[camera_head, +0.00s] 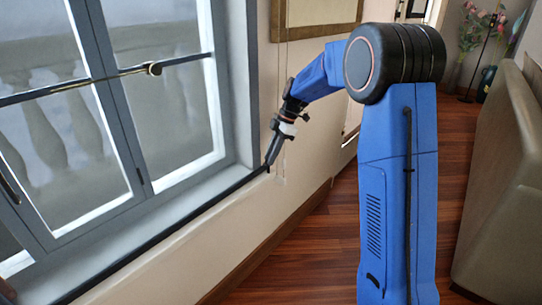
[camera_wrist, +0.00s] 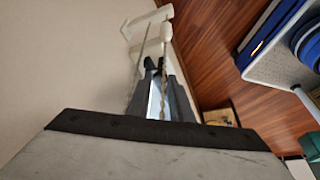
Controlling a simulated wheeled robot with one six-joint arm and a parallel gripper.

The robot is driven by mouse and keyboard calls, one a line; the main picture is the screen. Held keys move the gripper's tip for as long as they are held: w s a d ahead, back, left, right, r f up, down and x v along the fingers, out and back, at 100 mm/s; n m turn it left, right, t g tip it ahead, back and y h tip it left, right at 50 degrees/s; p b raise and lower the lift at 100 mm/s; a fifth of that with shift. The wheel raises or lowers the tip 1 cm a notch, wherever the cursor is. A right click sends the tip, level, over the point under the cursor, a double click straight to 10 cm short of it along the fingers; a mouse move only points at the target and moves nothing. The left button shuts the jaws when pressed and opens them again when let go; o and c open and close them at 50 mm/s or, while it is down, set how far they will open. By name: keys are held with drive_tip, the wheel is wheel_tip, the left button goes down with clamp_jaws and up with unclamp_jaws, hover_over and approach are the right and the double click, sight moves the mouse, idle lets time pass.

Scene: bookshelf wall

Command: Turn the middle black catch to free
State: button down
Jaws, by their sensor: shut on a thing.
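My gripper (camera_head: 268,166) points down by the pale wall, just right of the window's lower right corner. In the wrist view its fingers (camera_wrist: 156,72) are close together on a small dark piece that looks like a black catch; the fingers mostly hide it. I cannot tell which way it is turned, or whether it is the middle one. No other black catch shows clearly in either view.
A grey-framed window (camera_head: 110,90) with a dark sill edge (camera_head: 160,238) fills the left. Thin cords hang near my gripper, and a white fitting (camera_wrist: 146,22) shows beyond the fingers.

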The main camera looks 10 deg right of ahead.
drive_tip(key=m+t, duration=0.1)
drive_tip(key=m, duration=0.3)
drive_tip(key=shift+s+t, duration=0.2)
drive_tip(key=shift+t, duration=0.2)
drive_tip(key=m, duration=0.2)
drive_tip(key=m+t+h, duration=0.1)
drive_tip(key=m, duration=0.1)
drive_tip(key=shift+s+a, duration=0.15)
drive_tip(key=shift+s, duration=0.05)
drive_tip(key=m+t+h, duration=0.1)
drive_tip(key=m, duration=0.3)
drive_tip(key=shift+s+a, duration=0.1)
drive_tip(key=shift+a, duration=0.05)
drive_tip(key=shift+a+m+t+h, duration=0.1)
drive_tip(key=shift+m+t+h, duration=0.2)
drive_tip(key=shift+m, duration=0.7)
drive_tip(key=shift+a+m+t+h, duration=0.15)
drive_tip(key=shift+m+h, duration=0.25)
drive_tip(key=shift+m, duration=0.6)
drive_tip(key=shift+d, duration=0.1)
drive_tip(key=c, duration=1.6)
unclamp_jaws()
drive_tip(key=shift+s, duration=0.1)
